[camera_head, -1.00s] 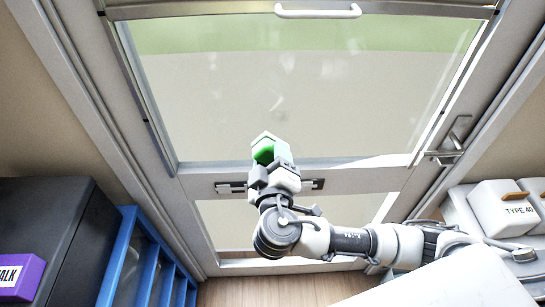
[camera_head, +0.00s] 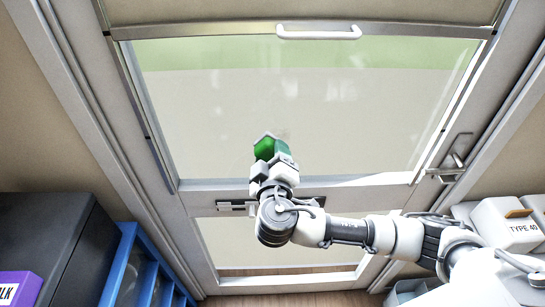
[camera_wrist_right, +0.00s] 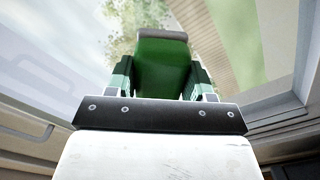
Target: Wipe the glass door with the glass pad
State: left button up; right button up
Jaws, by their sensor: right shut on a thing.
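The glass door (camera_head: 350,100) stands ahead, with a large upper pane and a smaller lower pane in a grey frame. A few faint smudges show on the upper pane. My right gripper (camera_head: 267,158) is shut on the green glass pad (camera_head: 265,148) and holds it up in front of the lower part of the upper pane. In the right wrist view the green pad (camera_wrist_right: 162,68) sits between the two fingers, with a grey strip at its far edge. I cannot tell whether the pad touches the glass. My left gripper is not in view.
A white handle bar (camera_head: 318,33) crosses the top of the door, and a metal latch (camera_head: 452,160) is on its right frame. A black box (camera_head: 45,235) and blue rack (camera_head: 135,265) stand at the left. White bins (camera_head: 508,222) stand at the right.

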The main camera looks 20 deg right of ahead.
jog(key=shift+b+x, duration=0.4)
jog(key=shift+x, duration=0.55)
dwell(0.4)
jog(key=shift+s+d, duration=0.35)
jog(key=shift+d, duration=0.6)
jog(key=shift+s+d, duration=0.3)
jog(key=shift+d, duration=0.65)
jog(key=shift+w+b, duration=0.15)
jog(key=shift+b, duration=0.25)
jog(key=shift+w+a+r+b, duration=0.1)
jog(key=shift+w+a+b, duration=0.15)
jog(key=shift+a, duration=0.7)
jog(key=shift+w+a+r+b, duration=0.1)
jog(key=shift+w+a, duration=0.2)
jog(key=shift+a, duration=0.6)
jog(key=shift+s+a+f, duration=0.2)
jog(key=shift+s+a, duration=0.05)
jog(key=shift+s, duration=0.25)
jog(key=shift+v, duration=2.35)
jog(key=shift+d, duration=0.1)
